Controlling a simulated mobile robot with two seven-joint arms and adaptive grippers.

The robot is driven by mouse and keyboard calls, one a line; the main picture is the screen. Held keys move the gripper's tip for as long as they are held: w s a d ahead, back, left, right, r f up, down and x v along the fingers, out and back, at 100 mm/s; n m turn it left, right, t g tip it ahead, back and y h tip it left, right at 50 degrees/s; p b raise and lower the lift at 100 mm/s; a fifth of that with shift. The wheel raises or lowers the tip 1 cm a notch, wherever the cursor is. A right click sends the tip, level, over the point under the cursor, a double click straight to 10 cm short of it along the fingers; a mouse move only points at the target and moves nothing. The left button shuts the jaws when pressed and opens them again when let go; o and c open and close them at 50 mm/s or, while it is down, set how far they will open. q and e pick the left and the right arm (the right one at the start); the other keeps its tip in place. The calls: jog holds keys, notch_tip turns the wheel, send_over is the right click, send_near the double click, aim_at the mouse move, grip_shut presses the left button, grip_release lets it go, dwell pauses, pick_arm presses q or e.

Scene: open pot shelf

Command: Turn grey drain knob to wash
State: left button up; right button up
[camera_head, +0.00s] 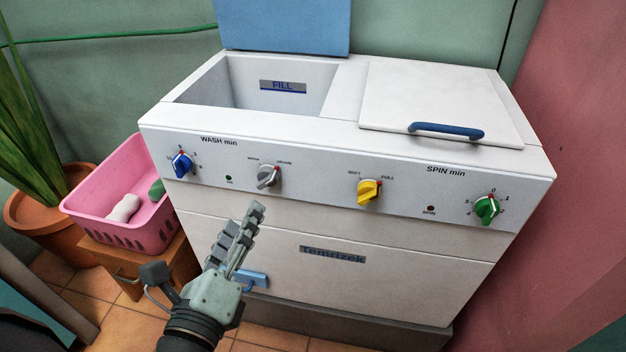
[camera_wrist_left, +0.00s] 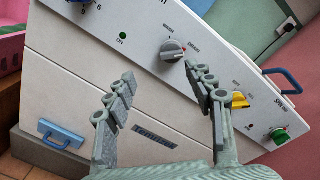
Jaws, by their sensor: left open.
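The grey drain knob (camera_head: 268,177) is on the white washing machine's front panel, between a blue knob and a yellow knob. Its small labels stand above it, WASH to the left and DRAIN to the right in the left wrist view. There the grey knob (camera_wrist_left: 172,50) lies beyond and between the two fingers, nearer the right finger. My left gripper (camera_head: 246,232) is below and in front of the grey knob, apart from it. In the left wrist view the left gripper (camera_wrist_left: 164,92) has its fingers wide apart, with nothing between them. My right gripper is not in view.
The blue knob (camera_head: 181,164), yellow knob (camera_head: 369,191) and green knob (camera_head: 487,208) share the panel. The wash tub (camera_head: 190,93) is open; the spin lid (camera_head: 440,105) is shut. A pink basket (camera_head: 92,207) stands left on a wooden stool. The panel front is otherwise clear.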

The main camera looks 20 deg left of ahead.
aim_at(264, 185)
pick_arm(q)
jog(key=shift+m+t+h, duration=0.3)
jog(key=shift+m, duration=0.2)
jog(key=x, duration=0.2)
jog(key=p+x, duration=0.1)
jog(key=x, duration=0.1)
jog(key=d+r+x, duration=0.1)
jog(key=x, duration=0.1)
jog(key=shift+w+r+p, duration=0.1)
jog(key=shift+w+p, duration=0.25)
jog(key=shift+w, duration=0.1)
jog(key=shift+w+a, duration=0.2)
jog(key=shift+w, duration=0.3)
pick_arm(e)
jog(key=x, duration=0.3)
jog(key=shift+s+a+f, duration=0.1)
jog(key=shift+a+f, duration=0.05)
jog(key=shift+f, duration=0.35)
pick_arm(q)
jog(key=shift+c, duration=0.2)
jog(key=c, duration=1.1)
